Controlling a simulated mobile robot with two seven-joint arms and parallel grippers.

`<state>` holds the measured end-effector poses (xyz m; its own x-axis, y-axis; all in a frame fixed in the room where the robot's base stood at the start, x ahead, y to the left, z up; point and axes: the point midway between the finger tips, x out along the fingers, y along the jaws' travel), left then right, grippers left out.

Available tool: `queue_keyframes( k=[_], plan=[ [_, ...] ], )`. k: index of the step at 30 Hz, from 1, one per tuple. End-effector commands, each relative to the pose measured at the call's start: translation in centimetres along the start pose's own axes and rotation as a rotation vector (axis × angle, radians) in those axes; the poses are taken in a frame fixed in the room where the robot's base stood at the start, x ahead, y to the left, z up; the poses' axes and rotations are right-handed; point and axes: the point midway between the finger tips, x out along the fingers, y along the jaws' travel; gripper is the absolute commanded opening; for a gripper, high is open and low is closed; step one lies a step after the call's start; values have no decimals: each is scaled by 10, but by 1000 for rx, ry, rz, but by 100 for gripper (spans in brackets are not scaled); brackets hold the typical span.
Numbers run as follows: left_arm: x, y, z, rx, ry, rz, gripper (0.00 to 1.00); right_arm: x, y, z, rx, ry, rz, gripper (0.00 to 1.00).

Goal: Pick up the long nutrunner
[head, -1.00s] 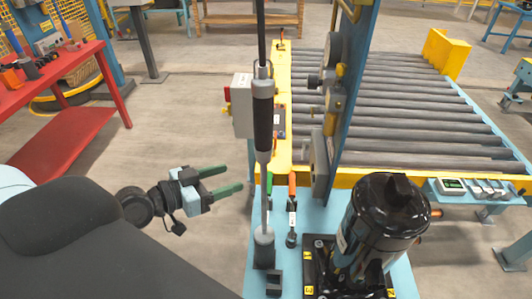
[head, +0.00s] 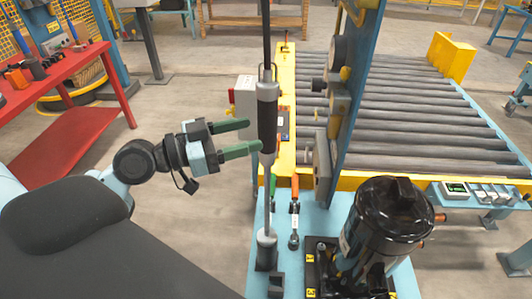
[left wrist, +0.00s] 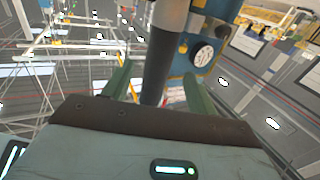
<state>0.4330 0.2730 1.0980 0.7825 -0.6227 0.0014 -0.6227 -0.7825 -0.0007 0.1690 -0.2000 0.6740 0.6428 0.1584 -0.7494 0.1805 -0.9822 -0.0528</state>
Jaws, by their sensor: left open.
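The long nutrunner (head: 267,125) stands upright, with a dark grip, a grey collar above it and a thin shaft below. Its lower end stands in a grey holder (head: 266,252) on the light blue bench. My left gripper (head: 254,135) is open at the height of the dark grip, its green fingers pointing right. Its fingertips are at the left edge of the tool in the head view. In the left wrist view the dark grip (left wrist: 157,70) shows between the two green fingers (left wrist: 158,88), apart from both. My right gripper is not in view.
A black compressor (head: 385,230) stands to the right of the nutrunner. A blue post (head: 350,100) rises close behind it. A roller conveyor (head: 410,110) lies behind. A red table (head: 75,75) is at the left.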

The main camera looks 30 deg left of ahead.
Motion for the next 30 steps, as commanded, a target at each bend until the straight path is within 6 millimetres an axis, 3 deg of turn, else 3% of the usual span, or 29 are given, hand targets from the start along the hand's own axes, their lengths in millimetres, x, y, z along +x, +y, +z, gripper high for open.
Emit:
queue_keyframes(
  k=[8,18,28,30],
  plan=[
    [6,0,-2,-1,2,0,58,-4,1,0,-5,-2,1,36],
    [47,2,-5,1,6,-2,58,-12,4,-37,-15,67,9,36],
    [54,2,1,-1,-3,-1,58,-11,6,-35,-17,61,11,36],
    [54,2,1,-1,-3,-1,50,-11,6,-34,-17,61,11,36]
  ],
)
